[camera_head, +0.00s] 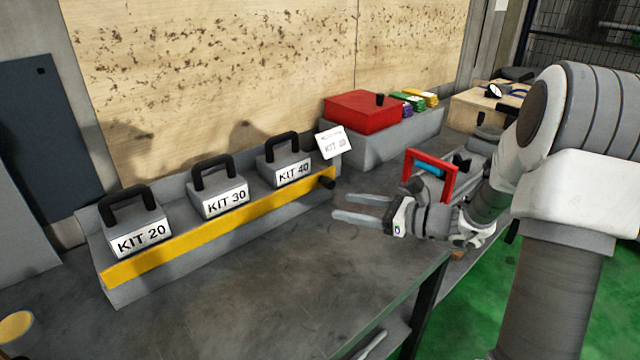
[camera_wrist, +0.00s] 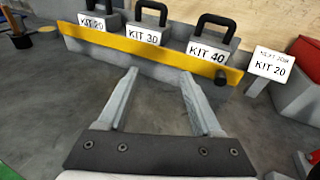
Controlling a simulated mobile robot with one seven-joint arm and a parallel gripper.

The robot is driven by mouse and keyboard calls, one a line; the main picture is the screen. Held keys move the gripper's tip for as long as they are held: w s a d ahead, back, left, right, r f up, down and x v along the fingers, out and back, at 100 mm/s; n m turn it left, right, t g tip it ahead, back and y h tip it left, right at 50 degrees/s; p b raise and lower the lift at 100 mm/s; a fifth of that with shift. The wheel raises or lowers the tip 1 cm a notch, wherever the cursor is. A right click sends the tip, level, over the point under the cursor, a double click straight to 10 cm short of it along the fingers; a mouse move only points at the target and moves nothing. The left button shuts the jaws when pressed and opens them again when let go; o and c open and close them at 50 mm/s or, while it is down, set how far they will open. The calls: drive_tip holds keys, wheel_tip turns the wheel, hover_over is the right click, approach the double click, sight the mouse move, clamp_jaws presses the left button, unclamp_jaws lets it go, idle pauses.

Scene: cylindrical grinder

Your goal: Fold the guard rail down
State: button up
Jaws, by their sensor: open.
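The guard rail (camera_head: 225,228) is a long yellow bar standing upright along the front of a grey shelf, in front of the kit blocks. A dark round knob (camera_head: 326,182) sits at its right end. In the wrist view the yellow rail (camera_wrist: 150,50) crosses the upper part, with its knob (camera_wrist: 221,77) at the right end. My gripper (camera_head: 345,206) is open and empty, to the right of the rail's right end and apart from it. In the wrist view its fingers (camera_wrist: 162,88) point toward the rail's right half, and nothing is between them.
Blocks KIT 20 (camera_head: 138,222), KIT 30 (camera_head: 218,187) and KIT 40 (camera_head: 285,165) with black handles stand behind the rail. A KIT 20 card (camera_wrist: 271,65) stands right of the shelf. A red box (camera_head: 362,111) is behind. The grey table (camera_head: 270,270) before the rail is clear.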

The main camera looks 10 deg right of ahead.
drive_tip(key=w+d+f+m+t+h+b, duration=0.1)
drive_tip(key=w+d+f+m+t+h, duration=0.1)
drive_tip(key=w+d+f+m+t, duration=0.45)
drive_tip(key=g+b, duration=0.1)
drive_tip(key=b, duration=0.1)
approach(332, 186)
drive_tip(key=shift+m, duration=0.35)
drive_tip(key=x, duration=1)
drive_tip(key=shift+r, duration=0.1)
drive_tip(key=shift+h, duration=0.4)
clamp_jaws()
